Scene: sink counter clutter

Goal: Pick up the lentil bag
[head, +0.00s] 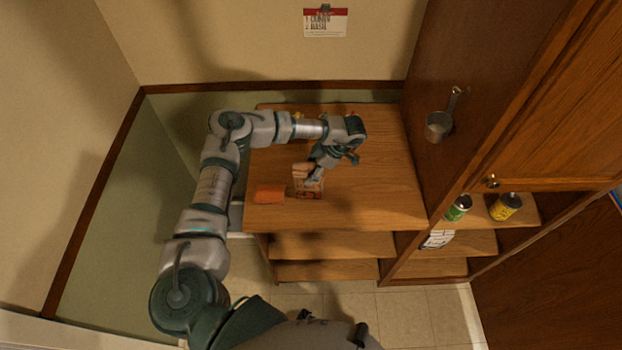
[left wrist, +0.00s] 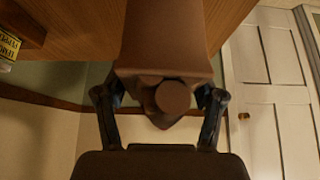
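A bag with reddish print (head: 309,190), apparently the lentil bag, is on the wooden counter near its front edge. My left gripper (head: 315,178) reaches down to it from above right and hides part of it. In the left wrist view a plain brown thing (left wrist: 165,40) with a round end fills the space between my left fingers (left wrist: 160,100). The fingers are apart, one on each side of it. It may be the bag; I cannot tell whether the fingers press on it. My right gripper is out of view.
An orange block (head: 270,194) sits just left of the bag. Small items at the counter's back are partly hidden by my arm. Cans (head: 506,207) stand on a lower shelf.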

